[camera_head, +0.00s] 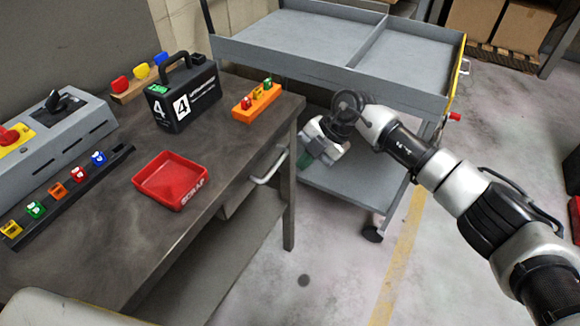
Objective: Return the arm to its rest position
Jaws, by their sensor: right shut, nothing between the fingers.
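My right arm comes in from the lower right and reaches to the middle of the view. My right gripper (306,160) hangs in the air off the right edge of the workbench (235,158), in front of the grey cart (345,80). It is shut with nothing seen in it, and it touches nothing that I can make out. My left gripper is not in view.
On the bench are a red scrap tray (165,190), a black case (183,98) marked 4, an orange block (257,101) with small pieces, a black rail (75,195) of coloured pieces and a grey control box (55,135).

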